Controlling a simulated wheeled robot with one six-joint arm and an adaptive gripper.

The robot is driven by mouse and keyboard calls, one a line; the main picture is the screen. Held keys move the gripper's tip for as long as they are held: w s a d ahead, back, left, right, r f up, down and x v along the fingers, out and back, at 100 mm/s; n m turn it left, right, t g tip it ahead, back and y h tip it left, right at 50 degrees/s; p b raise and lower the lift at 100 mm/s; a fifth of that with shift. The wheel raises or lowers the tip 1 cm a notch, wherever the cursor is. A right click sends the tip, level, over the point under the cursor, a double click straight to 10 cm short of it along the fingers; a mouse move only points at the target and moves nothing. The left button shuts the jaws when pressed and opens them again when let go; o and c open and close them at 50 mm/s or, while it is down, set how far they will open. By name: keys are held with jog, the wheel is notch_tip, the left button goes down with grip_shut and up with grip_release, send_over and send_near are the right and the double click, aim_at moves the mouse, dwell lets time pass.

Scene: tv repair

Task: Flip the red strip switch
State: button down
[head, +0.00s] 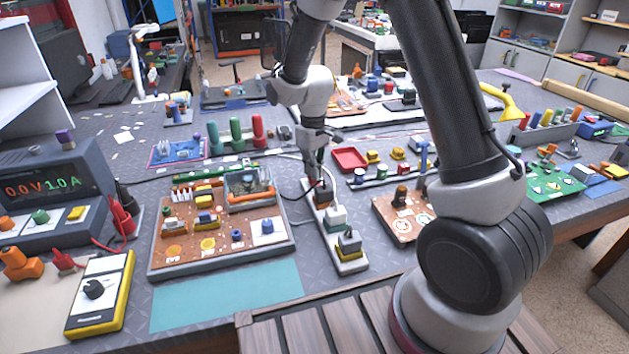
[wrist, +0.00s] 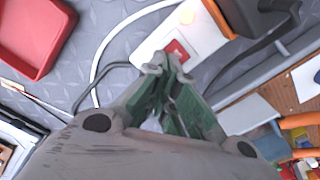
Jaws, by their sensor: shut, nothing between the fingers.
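The white power strip (head: 344,256) runs across the bench beside the circuit board panel, with several plugs in it. Its far end lies under my gripper (head: 315,176). In the wrist view the red strip switch (wrist: 178,50) sits on the white strip (wrist: 205,38), just beyond the fingertips. My gripper (wrist: 168,66) is shut and empty, its tips touching or almost touching the near edge of the switch; I cannot tell which. The tips partly cover the switch, and its tilt is not clear. In the head view the gripper hides the switch.
A brown component board (head: 222,228) lies left of the strip, and a smaller board (head: 398,222) lies right. A red tray (head: 350,160) stands behind. A white cable (wrist: 98,62) and dark wires run close to the strip's end.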

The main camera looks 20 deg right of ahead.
jog(key=shift+f, duration=0.4)
jog(key=shift+r, duration=3.5)
